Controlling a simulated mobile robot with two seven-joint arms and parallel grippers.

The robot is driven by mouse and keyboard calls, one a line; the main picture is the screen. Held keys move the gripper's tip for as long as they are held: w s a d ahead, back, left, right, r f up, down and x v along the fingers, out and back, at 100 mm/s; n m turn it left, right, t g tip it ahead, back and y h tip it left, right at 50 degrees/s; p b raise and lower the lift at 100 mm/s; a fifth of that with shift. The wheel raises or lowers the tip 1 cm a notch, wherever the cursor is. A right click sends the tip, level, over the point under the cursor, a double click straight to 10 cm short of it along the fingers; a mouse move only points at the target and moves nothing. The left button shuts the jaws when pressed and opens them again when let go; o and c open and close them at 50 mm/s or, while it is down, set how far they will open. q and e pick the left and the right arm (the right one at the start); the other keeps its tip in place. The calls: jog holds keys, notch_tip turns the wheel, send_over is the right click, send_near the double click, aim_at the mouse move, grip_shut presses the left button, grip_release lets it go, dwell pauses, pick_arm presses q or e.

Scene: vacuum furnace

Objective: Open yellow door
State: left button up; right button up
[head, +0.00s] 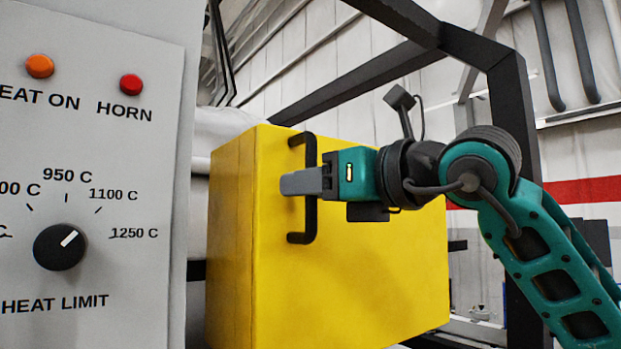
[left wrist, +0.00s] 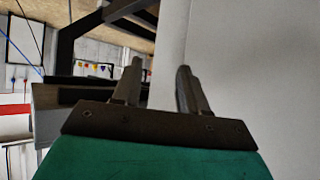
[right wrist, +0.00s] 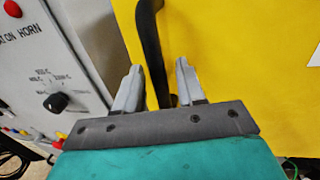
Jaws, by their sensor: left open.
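The yellow door (head: 350,275) is a box-like panel in the middle of the head view, with a black vertical bar handle (head: 309,222) near its left edge. My right gripper (head: 300,183) is at the handle, its near finger crossing in front of the bar. In the right wrist view the handle (right wrist: 150,45) runs down between the two fingers (right wrist: 158,82), which are apart. The fingers do not look closed on it. My left gripper (left wrist: 157,88) is open and empty in the left wrist view, beside a plain pale surface. It is not in the head view.
A grey control panel (head: 120,200) with an orange button, a red button (head: 131,84) and a black heat limit knob (head: 60,247) stands left of the door. A dark metal frame (head: 515,100) rises behind the door and to its right.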

jog(key=shift+w+a, duration=0.15)
jog(key=shift+w, duration=0.05)
grip_shut()
dwell(0.3)
